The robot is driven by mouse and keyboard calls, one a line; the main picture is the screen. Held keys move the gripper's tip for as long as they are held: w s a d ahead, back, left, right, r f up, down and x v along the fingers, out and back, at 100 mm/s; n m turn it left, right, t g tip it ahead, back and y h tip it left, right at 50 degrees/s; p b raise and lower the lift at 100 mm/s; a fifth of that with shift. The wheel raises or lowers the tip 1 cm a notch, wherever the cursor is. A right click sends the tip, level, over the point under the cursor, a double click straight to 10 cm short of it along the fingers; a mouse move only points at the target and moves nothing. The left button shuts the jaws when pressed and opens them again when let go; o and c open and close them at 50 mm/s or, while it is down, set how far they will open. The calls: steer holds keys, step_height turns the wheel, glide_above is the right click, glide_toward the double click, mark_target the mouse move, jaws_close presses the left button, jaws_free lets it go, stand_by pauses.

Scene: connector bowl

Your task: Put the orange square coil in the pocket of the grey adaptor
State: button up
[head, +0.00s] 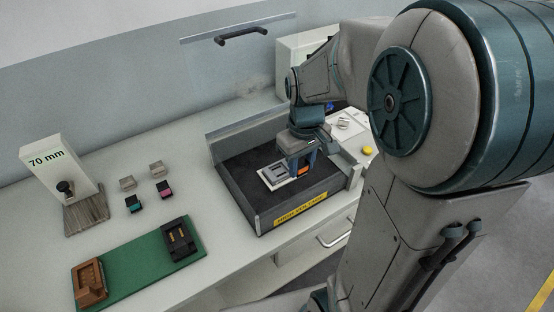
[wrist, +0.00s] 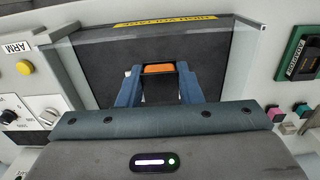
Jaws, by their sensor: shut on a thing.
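The orange square coil (wrist: 158,69) is between the two blue fingers of my gripper (wrist: 159,88) in the wrist view. My gripper (head: 299,167) is shut on it, low inside a dark open-topped box. In the head view the coil (head: 303,171) shows as a small orange patch at the fingertips. A grey block on a pale plate (head: 272,178), which looks like the grey adaptor, lies on the box floor just left of the fingers. My gripper partly hides it, and I cannot tell whether the coil touches it.
The box (head: 236,201) has raised walls and a yellow "HIGH VOLTAGE" label (head: 300,208). A green board (head: 135,270) with brown (head: 90,284) and black (head: 180,240) blocks lies front left. Small connectors (head: 133,204) and a "70 mm" stand (head: 55,165) are behind it.

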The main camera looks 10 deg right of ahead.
steer(key=p, duration=0.2)
glide_above(280, 172)
step_height(280, 172, down, 7)
steer(key=shift+r, duration=0.15)
steer(key=shift+f, duration=1.95)
